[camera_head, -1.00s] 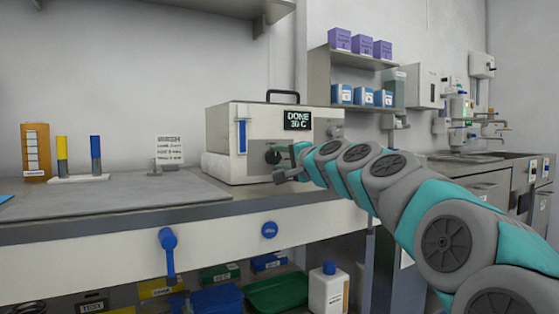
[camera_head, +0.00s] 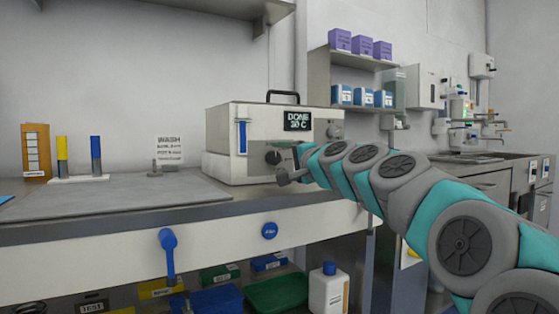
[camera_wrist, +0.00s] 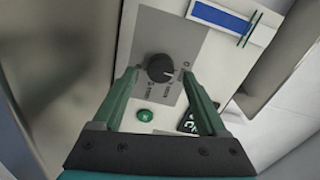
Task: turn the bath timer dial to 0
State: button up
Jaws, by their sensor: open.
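The bath (camera_head: 222,122) is a white box with a black handle on top, standing on the bench. Its display (camera_head: 298,121) reads "DONE 30 C". The black timer dial (camera_head: 273,157) is on a grey panel on its front; in the wrist view the dial (camera_wrist: 160,68) shows with a white pointer mark, the printed marks around it too small to read surely. My gripper (camera_head: 285,165) is in front of the bath's face, close to the dial. In the wrist view my gripper (camera_wrist: 160,85) is open, one finger to each side of the dial, apart from it.
A green button (camera_wrist: 145,115) is beside the dial panel. A blue strip (camera_head: 242,137) is on the bath's front. A wash sign (camera_head: 168,150) and a rack with yellow and blue tubes (camera_head: 80,178) stand left.

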jog(key=v, duration=0.6)
jog(key=shift+s+d, duration=0.1)
jog(key=shift+s, duration=0.15)
